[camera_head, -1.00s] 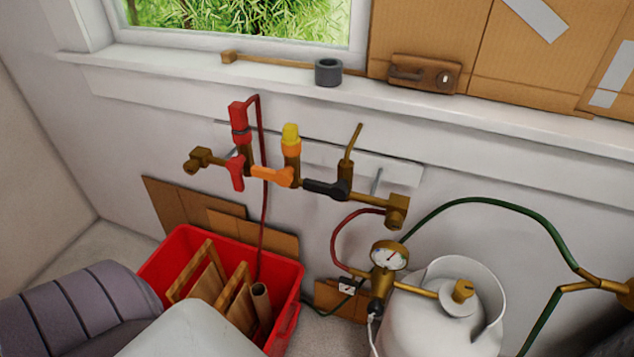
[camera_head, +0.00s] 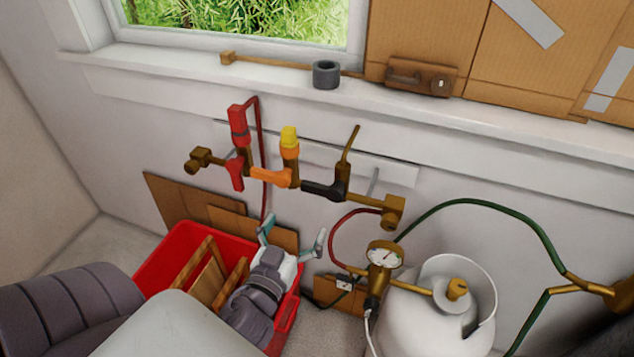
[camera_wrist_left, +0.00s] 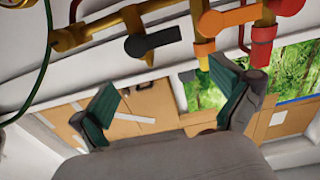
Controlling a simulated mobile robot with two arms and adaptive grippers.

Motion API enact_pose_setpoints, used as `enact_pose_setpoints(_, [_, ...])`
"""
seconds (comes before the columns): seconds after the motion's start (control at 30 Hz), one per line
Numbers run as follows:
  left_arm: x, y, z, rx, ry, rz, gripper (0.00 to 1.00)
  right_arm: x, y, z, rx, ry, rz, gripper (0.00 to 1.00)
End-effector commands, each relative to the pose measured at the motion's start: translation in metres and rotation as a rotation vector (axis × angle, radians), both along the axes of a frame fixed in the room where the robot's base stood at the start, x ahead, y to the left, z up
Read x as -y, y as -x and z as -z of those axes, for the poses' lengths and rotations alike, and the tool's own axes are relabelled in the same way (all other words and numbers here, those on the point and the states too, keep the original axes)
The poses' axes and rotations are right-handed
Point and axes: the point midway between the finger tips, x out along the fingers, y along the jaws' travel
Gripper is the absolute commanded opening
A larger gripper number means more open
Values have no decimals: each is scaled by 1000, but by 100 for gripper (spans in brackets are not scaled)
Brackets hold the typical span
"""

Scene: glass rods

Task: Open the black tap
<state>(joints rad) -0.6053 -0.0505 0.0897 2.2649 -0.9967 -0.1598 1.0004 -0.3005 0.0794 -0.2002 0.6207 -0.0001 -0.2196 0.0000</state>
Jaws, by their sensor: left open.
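The black tap (camera_head: 323,190) is a dark lever on the brass pipe on the wall, right of the orange tap (camera_head: 270,176) and the red tap (camera_head: 235,172). It lies along the pipe. The black tap also shows in the left wrist view (camera_wrist_left: 153,41), above the space between my fingers. My left gripper (camera_head: 294,240) is open and empty, below the black tap and over the red crate's right side, apart from the pipe. Its two fingers show in the left wrist view (camera_wrist_left: 165,100). My right gripper is not in view.
A red crate (camera_head: 165,262) with wooden frames stands below the pipe. A white gas cylinder (camera_head: 420,318) with a gauge (camera_head: 384,255) stands to the right, with red and green hoses. A tape roll (camera_head: 326,75) sits on the window sill. The wall in front of the pipe is clear.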

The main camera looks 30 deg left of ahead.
Motion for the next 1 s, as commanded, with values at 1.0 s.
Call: enact_pose_setpoints(1.0, [-29,-121,0,-1,0,1,100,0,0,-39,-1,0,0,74])
